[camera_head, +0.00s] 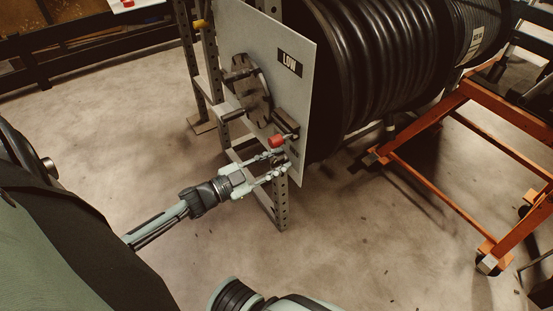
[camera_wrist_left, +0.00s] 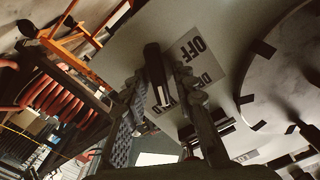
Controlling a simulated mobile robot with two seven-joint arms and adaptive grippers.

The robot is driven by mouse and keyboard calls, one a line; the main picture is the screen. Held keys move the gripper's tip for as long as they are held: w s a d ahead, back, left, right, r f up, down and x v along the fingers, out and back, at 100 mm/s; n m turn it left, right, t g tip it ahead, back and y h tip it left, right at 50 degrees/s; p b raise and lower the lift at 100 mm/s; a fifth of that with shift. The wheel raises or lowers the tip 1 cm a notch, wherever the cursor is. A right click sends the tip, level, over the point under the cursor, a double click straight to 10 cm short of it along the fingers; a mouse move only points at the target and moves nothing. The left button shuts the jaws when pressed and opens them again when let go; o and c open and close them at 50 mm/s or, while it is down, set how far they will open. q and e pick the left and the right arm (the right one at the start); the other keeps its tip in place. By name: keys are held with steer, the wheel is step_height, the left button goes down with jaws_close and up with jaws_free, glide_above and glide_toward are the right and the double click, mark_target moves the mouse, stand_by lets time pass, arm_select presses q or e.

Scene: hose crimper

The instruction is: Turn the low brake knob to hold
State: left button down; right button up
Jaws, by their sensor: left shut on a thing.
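The grey upright panel (camera_head: 295,95) carries a black LOW label (camera_head: 289,63). My left gripper (camera_head: 279,163) is at the panel's lower part, below the label. In the left wrist view, the gripper's fingers (camera_wrist_left: 160,85) stand on either side of the black bar-shaped brake knob (camera_wrist_left: 153,68) and are shut on it. A pale line runs along the knob. A pale plate (camera_wrist_left: 200,62) beside it reads OFF, with other words partly covered by a finger. In the head view the knob is mostly hidden by the gripper. My right gripper is out of view.
A round disc with a handle (camera_head: 251,88) is on the panel, above left of the gripper. A red knob (camera_head: 277,141) sits just above the fingers. Behind the panel is a large black hose reel (camera_head: 385,65). An orange frame (camera_head: 470,90) stands right. Floor in front is clear.

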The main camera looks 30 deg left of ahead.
arm_select(q)
steer(key=shift+m, duration=0.4)
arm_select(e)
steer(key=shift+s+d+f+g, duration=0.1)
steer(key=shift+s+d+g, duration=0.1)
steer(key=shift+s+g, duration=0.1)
arm_select(q)
steer(key=c, duration=1.5)
jaws_free()
steer(key=shift+c, duration=0.2)
steer(key=shift+s, duration=0.15)
steer(key=v, duration=1.1)
steer(key=shift+s, duration=0.4)
steer(key=shift+w+a, duration=0.1)
